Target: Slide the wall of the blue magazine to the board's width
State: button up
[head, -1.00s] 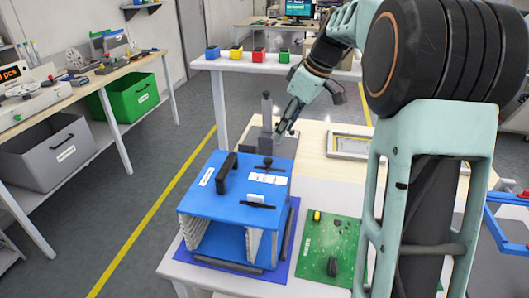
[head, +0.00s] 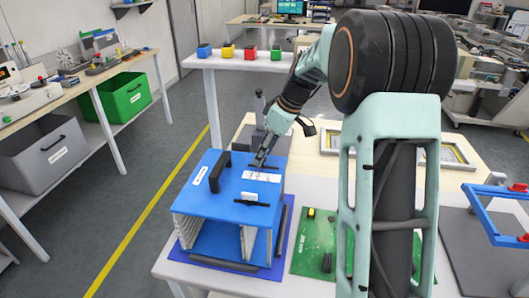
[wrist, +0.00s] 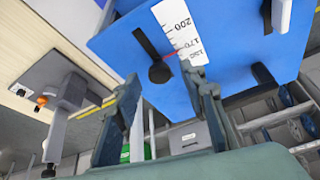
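The blue magazine (head: 222,203) stands on a dark blue mat on the white table. Its open front shows white ribbed walls, one at left (head: 184,230) and one at right (head: 248,244). Its top carries a black handle, a white scale label (head: 262,177) and slots. The green board (head: 312,238) lies flat to its right, partly behind my arm. My gripper (head: 259,161) is over the rear of the magazine top. In the wrist view its fingers (wrist: 163,86) are apart, with a black knob (wrist: 160,72) in a slot just beyond them; contact cannot be told. A red pointer lies by the scale near 170.
A grey stand (head: 260,108) with an upright post is behind the magazine. A framed tray (head: 330,142) lies at the back right. A blue frame fixture (head: 480,200) stands at the right. Small coloured bins are on a far shelf.

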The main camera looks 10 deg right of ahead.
jog(key=shift+c, duration=0.5)
grip_shut()
jog(key=shift+w+a, duration=0.25)
jog(key=shift+a, duration=0.25)
jog(key=shift+w+a, duration=0.2)
jog(key=shift+a, duration=0.3)
jog(key=shift+o, duration=0.5)
grip_release()
jog(key=shift+d+r, duration=0.1)
jog(key=shift+r, duration=0.05)
jog(key=v, duration=1.1)
jog(key=shift+r, duration=0.4)
jog(key=shift+s+d, duration=0.1)
jog(key=shift+s, duration=0.05)
